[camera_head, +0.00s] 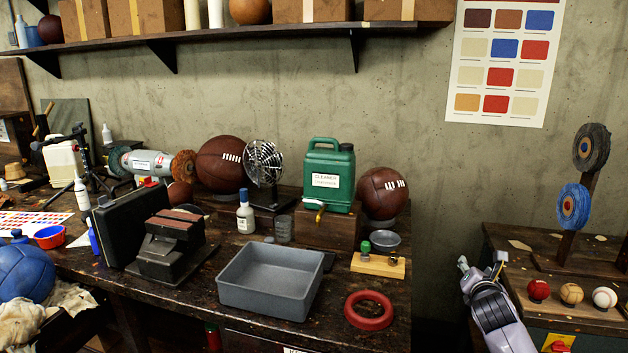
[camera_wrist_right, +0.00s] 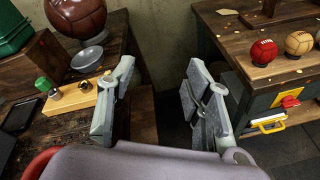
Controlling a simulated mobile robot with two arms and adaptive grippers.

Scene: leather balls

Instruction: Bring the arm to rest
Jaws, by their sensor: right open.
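My right gripper (camera_head: 482,266) is raised over the gap between the main workbench (camera_head: 395,325) and the right-hand bench, at the right of the head view. In the right wrist view my right gripper (camera_wrist_right: 160,100) shows its two fingers spread apart, with nothing between them. Below and between the fingers are a dark gap and part of a wooden surface. It touches no object that I can see. My left gripper is not in the head view.
The right-hand bench holds a red ball (camera_head: 539,290), tan ball (camera_head: 571,293), white ball (camera_head: 605,297) and a stand with a blue wheel (camera_head: 573,207).

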